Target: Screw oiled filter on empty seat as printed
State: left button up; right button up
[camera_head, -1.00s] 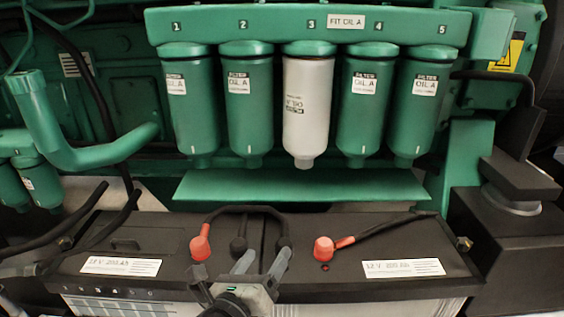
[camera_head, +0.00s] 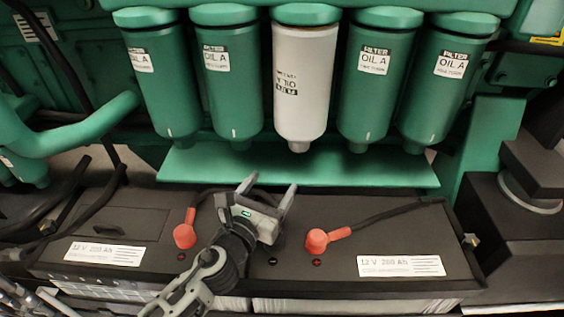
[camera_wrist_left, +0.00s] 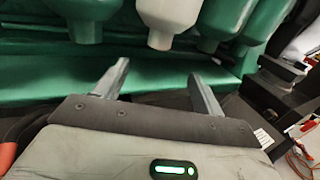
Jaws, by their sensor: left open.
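A white filter (camera_head: 301,85) hangs in the middle seat of the row, with its printed label upside down. Green filters labelled OIL A hang on both sides of it, such as the one to its left (camera_head: 229,85) and the one to its right (camera_head: 375,80). My left gripper (camera_head: 268,188) is open and empty, below the row and above the batteries, pointing up toward the filters. In the left wrist view, the white filter's lower end (camera_wrist_left: 168,22) is ahead of the open fingers (camera_wrist_left: 158,75), apart from them. The right gripper is not in view.
A green ledge (camera_head: 300,170) runs beneath the filters. Black batteries (camera_head: 130,222) with red terminal caps (camera_head: 317,241) and cables lie in front. A dark block (camera_head: 515,225) stands at the right. A thick green pipe (camera_head: 70,132) is at the left.

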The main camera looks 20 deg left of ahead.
aim_at(296, 148)
pick_arm(q)
jog(key=w, duration=0.5)
jog(key=w+d+b, duration=0.1)
jog(key=w, duration=1)
jog(key=shift+w+d+b, duration=0.1)
jog(key=shift+d+b, duration=0.2)
jog(key=shift+d, duration=0.1)
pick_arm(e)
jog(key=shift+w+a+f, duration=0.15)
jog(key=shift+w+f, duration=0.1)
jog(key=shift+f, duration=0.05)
pick_arm(q)
jog(key=shift+r, duration=0.1)
